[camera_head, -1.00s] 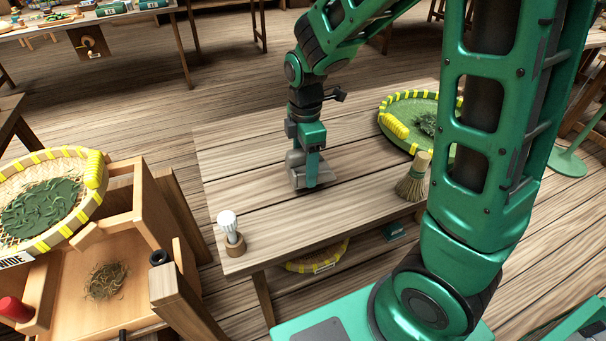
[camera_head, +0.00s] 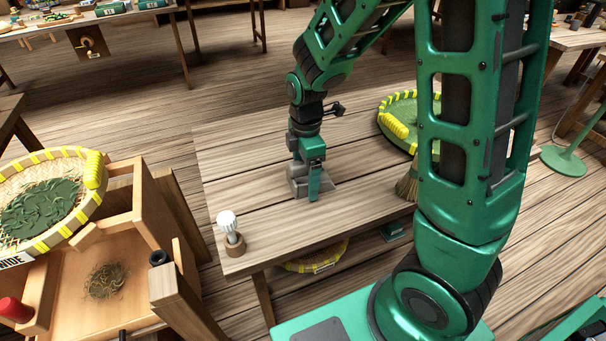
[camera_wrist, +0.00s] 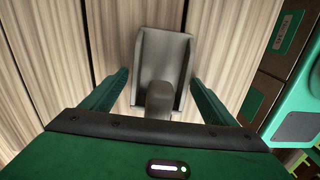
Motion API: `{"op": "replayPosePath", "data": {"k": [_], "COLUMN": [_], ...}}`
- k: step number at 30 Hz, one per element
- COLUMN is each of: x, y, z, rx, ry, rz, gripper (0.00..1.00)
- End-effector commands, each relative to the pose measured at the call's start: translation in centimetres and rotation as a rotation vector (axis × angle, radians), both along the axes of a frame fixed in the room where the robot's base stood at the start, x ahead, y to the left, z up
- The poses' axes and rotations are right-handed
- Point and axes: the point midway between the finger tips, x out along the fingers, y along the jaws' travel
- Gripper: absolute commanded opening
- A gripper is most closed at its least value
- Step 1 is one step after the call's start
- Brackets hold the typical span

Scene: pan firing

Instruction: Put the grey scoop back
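The grey scoop (camera_head: 298,187) is on the wooden table (camera_head: 245,165), near its middle, partly hidden by my gripper (camera_head: 314,194). In the wrist view, the scoop (camera_wrist: 165,58) shows its open pan pointing away, with its rounded handle toward my palm. My gripper (camera_wrist: 158,78) has its two fingers spread wide, one on each side of the scoop. A gap shows at the left finger; the right fingertip is close to the scoop's edge, and I cannot tell whether it touches.
A brush (camera_head: 408,184) and a yellow-rimmed tray (camera_head: 396,128) are at the right, partly behind my arm. A basket of leaves (camera_head: 92,172) rests on the wooden stand at left.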

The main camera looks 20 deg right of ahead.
Motion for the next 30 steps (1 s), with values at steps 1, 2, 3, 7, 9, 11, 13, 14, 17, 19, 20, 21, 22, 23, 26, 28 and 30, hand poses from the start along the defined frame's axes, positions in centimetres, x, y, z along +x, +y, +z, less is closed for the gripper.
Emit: {"op": "replayPosePath", "data": {"k": [1,2,3,7,9,11,13,14,17,19,20,21,22,23,26,28,30], "x": [0.0,0.0,0.0,0.0,0.1,0.1,0.0,-0.2,-0.6,-0.6,-0.7,-0.7,-0.7,-0.7,-0.7,-0.8,-0.8], "y": [0.0,0.0,0.0,0.1,0.1,0.1,0.0,0.1,0.2,0.2,0.2,0.2,0.2,0.2,0.2,0.2,0.2], "z": [0.0,0.0,0.0,-0.2,0.4,1.3,2.5,3.0,4.8,6.1,6.7,7.3,7.8,8.3,9.5,10.1,10.4], "rx": [0.0,0.0,0.0,0.0,0.001,0.001,0.001,0.001,0.002,0.002,0.001,0.001,0.001,0.001,0.001,0.001,0.0], "ry": [0.0,0.0,0.0,0.001,-0.002,-0.004,-0.005,-0.004,-0.005,-0.006,-0.005,-0.004,-0.004,-0.005,-0.002,-0.002,-0.001], "rz": [0.0,0.0,0.0,0.001,0.001,0.001,0.0,0.001,0.001,0.0,0.0,0.0,0.0,0.001,0.001,0.001,0.001], "gripper": [0.81,0.81,0.81,0.81,0.81,0.81,0.81,0.81,0.81,0.81,0.81,0.81,0.81,0.81,0.81,0.81,0.81]}}
